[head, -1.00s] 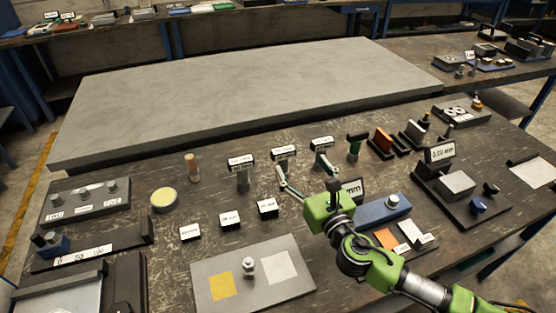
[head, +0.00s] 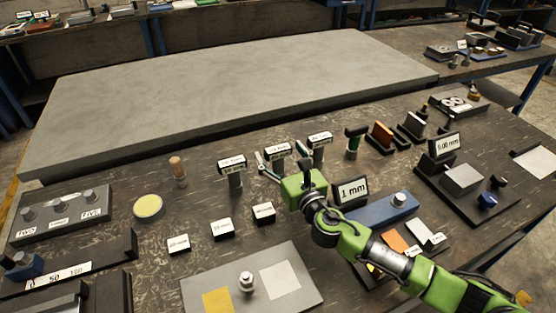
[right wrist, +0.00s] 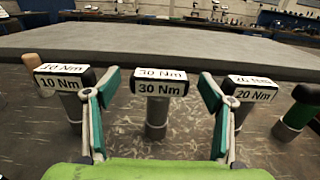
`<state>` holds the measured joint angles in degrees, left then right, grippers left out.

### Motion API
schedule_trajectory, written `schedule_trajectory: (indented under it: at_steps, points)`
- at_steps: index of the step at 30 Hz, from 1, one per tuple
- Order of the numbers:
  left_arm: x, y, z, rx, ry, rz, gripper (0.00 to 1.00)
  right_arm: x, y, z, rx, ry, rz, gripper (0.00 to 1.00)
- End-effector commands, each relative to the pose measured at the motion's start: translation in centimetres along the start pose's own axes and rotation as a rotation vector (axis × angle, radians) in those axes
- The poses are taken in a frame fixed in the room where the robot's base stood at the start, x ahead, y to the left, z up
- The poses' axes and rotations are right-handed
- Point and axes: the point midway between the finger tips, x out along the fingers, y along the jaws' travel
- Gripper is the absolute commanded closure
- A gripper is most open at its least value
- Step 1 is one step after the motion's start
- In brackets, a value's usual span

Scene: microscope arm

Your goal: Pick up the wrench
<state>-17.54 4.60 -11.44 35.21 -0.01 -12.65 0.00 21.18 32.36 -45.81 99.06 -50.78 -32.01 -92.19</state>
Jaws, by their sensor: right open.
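Several upright tools stand in a row on the dark workbench. Three have grey shafts and black heads with white labels, apparently torque wrenches. The 30 Nm wrench (right wrist: 158,84) is in the middle of the right wrist view; it also shows in the head view (head: 277,151). The 10 Nm wrench (right wrist: 65,80) is on its left and the 20 Nm wrench (right wrist: 246,92) on its right. My right gripper (right wrist: 159,86) is open, its green-padded fingers on either side of the 30 Nm wrench in the picture. I see no contact. My left gripper is out of view.
A wooden-handled tool (head: 178,168) and a green-handled tool (head: 354,139) flank the row. A 1 mm sign (head: 351,190) and a blue block (head: 375,212) lie beside my right arm. Small label blocks (head: 222,229) stand in front. A large grey slab (head: 230,90) lies behind.

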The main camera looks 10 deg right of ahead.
Motion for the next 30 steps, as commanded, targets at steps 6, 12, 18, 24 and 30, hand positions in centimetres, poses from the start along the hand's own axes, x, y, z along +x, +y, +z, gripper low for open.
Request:
schedule_trajectory:
  at_steps: [6,12,18,24,30]
  points:
    - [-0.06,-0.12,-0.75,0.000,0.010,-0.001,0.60,1.59,-0.02,0.05,0.000,0.000,0.000,0.25]
    - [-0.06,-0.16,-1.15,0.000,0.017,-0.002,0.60,1.59,-0.02,0.04,0.001,0.000,0.000,0.25]
    - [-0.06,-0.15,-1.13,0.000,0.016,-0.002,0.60,1.57,-0.03,0.04,0.001,0.000,0.000,0.77]
    - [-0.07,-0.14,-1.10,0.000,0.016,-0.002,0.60,1.60,-0.03,0.26,0.001,-0.004,0.000,0.80]
    - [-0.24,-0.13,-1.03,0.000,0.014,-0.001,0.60,1.62,-0.02,0.81,0.000,-0.005,0.000,0.80]
